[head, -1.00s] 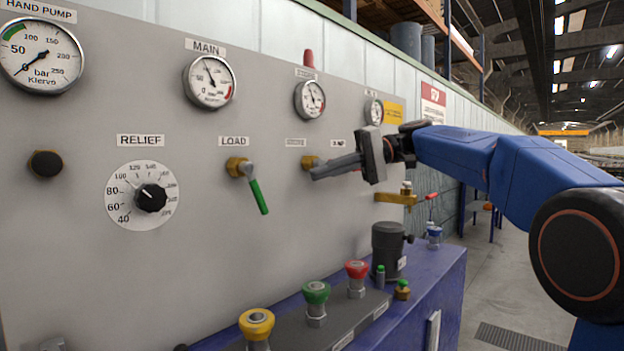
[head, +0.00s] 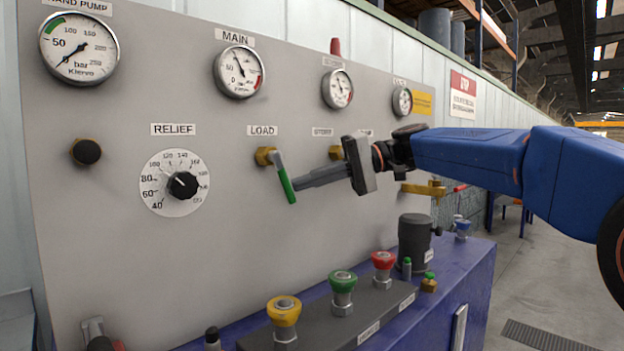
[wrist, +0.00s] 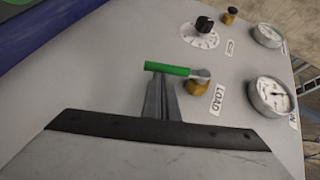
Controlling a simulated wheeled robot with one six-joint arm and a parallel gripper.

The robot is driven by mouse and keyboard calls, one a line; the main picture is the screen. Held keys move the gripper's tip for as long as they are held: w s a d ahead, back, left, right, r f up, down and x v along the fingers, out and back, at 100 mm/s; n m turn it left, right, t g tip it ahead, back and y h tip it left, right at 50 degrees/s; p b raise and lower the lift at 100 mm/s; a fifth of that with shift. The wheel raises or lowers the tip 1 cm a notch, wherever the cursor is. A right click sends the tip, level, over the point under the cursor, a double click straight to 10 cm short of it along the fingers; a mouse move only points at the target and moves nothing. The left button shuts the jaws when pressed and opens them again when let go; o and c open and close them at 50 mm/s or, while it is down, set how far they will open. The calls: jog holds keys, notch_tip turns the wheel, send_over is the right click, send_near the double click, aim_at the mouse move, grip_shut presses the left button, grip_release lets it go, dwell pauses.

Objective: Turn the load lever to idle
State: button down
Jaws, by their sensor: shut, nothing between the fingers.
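The load lever (head: 286,186) has a green handle and a brass valve body under the LOAD label. In the head view its handle hangs down, tilted slightly to the right at its lower end. In the wrist view the green handle (wrist: 168,69) lies across just beyond the fingertips. My gripper (head: 298,185) is shut and empty, reaching in from the right. Its fingertips are at the right side of the green handle, seemingly touching it. The fingers also show in the wrist view (wrist: 158,84). The LOAD label (head: 263,131) is readable; no idle mark is legible.
The RELIEF dial (head: 183,186) is left of the lever, and the MAIN gauge (head: 240,72) is above. A second brass valve (head: 337,152) sits right, partly behind my gripper. Yellow (head: 284,309), green (head: 342,281) and red (head: 383,261) buttons stand below on the console.

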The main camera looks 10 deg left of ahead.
aim_at(293, 194)
jog(key=shift+s+a+f+m+g+y, duration=0.35)
jog(key=shift+s+a+f+m+y, duration=0.05)
jog(key=shift+s+f+y, duration=0.2)
jog(key=shift+s+a+f+m+g+y, duration=0.4)
jog(key=shift+s+f+y, duration=0.1)
jog(key=shift+f+y, duration=0.1)
jog(key=shift+w, duration=0.1)
